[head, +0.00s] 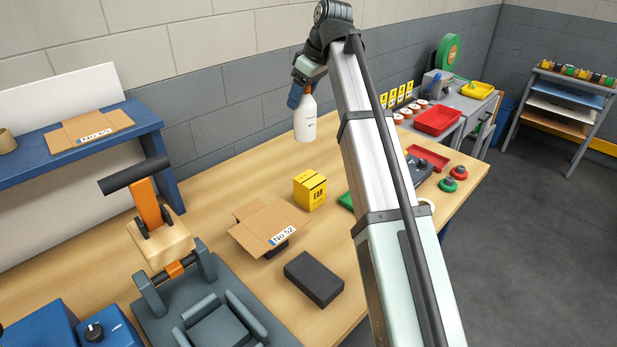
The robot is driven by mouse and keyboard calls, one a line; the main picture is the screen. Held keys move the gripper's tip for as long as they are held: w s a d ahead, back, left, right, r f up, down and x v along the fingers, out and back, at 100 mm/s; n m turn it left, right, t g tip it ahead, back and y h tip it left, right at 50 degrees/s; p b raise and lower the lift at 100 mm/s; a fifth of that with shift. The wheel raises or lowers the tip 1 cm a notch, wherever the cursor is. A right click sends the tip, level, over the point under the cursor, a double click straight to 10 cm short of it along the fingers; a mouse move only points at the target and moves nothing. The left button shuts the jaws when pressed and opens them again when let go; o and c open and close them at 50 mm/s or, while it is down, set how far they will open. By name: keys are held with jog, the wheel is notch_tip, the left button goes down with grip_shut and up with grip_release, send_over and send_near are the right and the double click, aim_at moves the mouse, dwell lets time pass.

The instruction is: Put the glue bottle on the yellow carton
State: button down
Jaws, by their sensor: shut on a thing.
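The glue bottle (305,122) is white with a pale label and hangs upright in the air, well above the wooden bench. My gripper (303,91) is at its top and is shut on it; the fingers partly hide the bottle's neck and cap. The yellow carton (309,190) stands on the bench below the bottle in the picture, with black print on its front. The bottle and the carton are apart. The top of the carton looks clear.
A flattened brown carton (268,227) and a black block (314,278) lie in front of the yellow carton. A grey fixture (208,305) with an orange lever stands at front left. A red tray (437,121) is at right. My arm hides part of the bench.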

aim_at(307, 139)
jog(key=s, duration=0.1)
jog(key=s+d, duration=0.1)
jog(key=s, duration=0.1)
jog(key=shift+f+m, duration=0.15)
jog(key=shift+m, duration=0.15)
jog(key=shift+s+d+f+m, duration=0.2)
jog(key=shift+s+m, duration=0.1)
jog(key=shift+m, duration=0.1)
jog(key=shift+f+m+t, duration=0.15)
jog(key=shift+m+t, duration=0.15)
jog(key=shift+w+f, duration=0.1)
jog(key=shift+f, duration=4.9)
jog(key=shift+c, duration=1.2)
grip_release()
jog(key=v, duration=1.2)
jog(key=shift+a+r, duration=0.25)
jog(key=shift+a, duration=0.1)
